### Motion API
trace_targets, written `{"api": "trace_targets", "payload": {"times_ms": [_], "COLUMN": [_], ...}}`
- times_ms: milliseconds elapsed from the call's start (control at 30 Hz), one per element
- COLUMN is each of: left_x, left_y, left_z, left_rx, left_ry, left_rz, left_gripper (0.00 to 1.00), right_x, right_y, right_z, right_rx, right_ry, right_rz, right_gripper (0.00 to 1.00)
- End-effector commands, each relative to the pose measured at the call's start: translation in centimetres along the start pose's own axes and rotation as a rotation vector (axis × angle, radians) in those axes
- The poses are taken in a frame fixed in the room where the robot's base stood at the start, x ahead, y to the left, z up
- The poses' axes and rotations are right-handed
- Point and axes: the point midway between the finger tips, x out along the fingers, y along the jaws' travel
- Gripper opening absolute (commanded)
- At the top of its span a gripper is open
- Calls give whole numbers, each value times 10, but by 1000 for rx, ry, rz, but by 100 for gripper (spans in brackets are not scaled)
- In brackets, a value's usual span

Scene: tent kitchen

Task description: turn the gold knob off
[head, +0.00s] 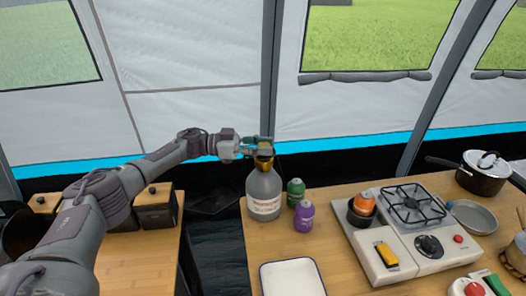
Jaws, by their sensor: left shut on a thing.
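The gold knob (264,163) sits on top of a grey gas bottle (264,191) with a white label, at the back left corner of the wooden table. My left gripper (265,147) comes in from the left and is at the knob, shut on it. The fingers hide the upper part of the knob, so its turned position cannot be told. The bottle stands upright. My right gripper is not in view.
A green can (295,191) and a purple can (304,216) stand close right of the bottle. A white tray (292,279) lies in front. A camping stove (412,232) with an orange item beside its burner is further right. A pot (482,173) stands at the back right.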

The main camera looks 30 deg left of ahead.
Motion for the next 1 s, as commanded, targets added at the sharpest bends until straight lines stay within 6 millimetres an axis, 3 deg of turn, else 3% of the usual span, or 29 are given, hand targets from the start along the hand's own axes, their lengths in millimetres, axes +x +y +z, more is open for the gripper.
{"api": "trace_targets", "payload": {"times_ms": [367,400,567,867,1000], "left_x": [0,0,0,-1,-13], "left_y": [0,0,0,0,-1], "left_z": [-2,-2,-1,0,0], "left_rx": [2,2,2,1,0], "left_ry": [2,3,2,1,1], "left_rz": [4,4,5,5,2], "left_gripper": [0,36,61,61,61], "right_x": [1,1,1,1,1], "right_y": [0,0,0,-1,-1], "right_z": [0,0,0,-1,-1], "right_rx": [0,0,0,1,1], "right_ry": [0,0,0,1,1], "right_rz": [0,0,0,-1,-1], "right_gripper": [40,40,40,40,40]}}
